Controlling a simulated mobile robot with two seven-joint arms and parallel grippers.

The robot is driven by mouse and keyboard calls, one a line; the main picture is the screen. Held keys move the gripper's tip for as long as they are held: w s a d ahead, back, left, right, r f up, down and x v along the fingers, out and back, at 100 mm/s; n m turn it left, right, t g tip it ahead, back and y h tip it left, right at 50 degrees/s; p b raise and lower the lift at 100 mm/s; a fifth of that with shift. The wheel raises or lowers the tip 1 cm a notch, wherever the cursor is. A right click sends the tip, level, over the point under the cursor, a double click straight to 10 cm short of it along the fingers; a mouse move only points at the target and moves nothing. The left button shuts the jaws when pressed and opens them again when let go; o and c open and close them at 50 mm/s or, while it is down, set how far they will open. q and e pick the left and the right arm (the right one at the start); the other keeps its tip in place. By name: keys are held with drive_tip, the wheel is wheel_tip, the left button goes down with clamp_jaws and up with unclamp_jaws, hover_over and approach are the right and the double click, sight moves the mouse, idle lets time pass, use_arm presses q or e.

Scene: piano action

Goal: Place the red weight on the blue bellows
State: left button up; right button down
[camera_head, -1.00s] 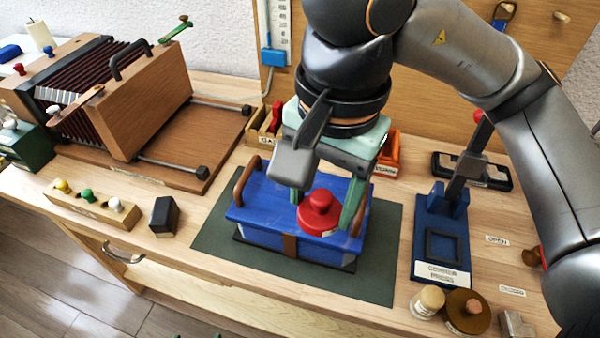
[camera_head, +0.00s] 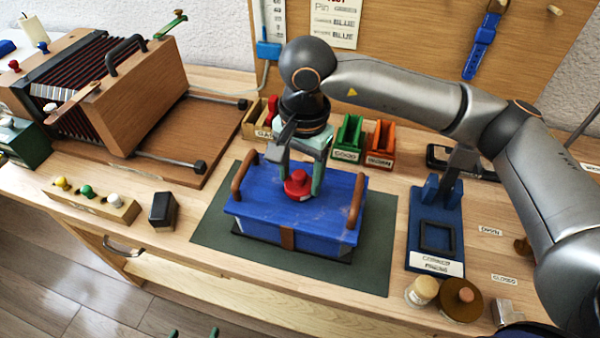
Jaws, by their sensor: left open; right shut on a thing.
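The blue bellows (camera_head: 258,205) is a blue box with brown side handles, lying on a dark green mat (camera_head: 215,228) in the middle of the bench. The red weight (camera_head: 297,188), round with a knob on top, is over the middle of the bellows' top. My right gripper (camera_head: 297,183) reaches down from above and is shut on the weight, a green finger on each side. I cannot tell whether the weight's underside touches the blue top. My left gripper (camera_head: 193,333) shows only its green fingertips at the bottom edge, apart and empty.
A wooden bellows unit (camera_head: 140,95) stands at the left. A block with coloured knobs (camera_head: 92,203) and a black block (camera_head: 163,210) lie left of the mat. Green (camera_head: 348,140) and orange (camera_head: 381,145) bins stand behind. A blue press (camera_head: 436,235) and two round jars are at the right.

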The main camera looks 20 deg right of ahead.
drive_tip(key=shift+f, duration=0.2)
drive_tip(key=shift+f, duration=0.1)
drive_tip(key=shift+f+b, duration=0.15)
drive_tip(key=shift+b, duration=0.15)
drive_tip(key=shift+c, duration=2.4)
unclamp_jaws()
drive_tip(key=o, duration=0.4)
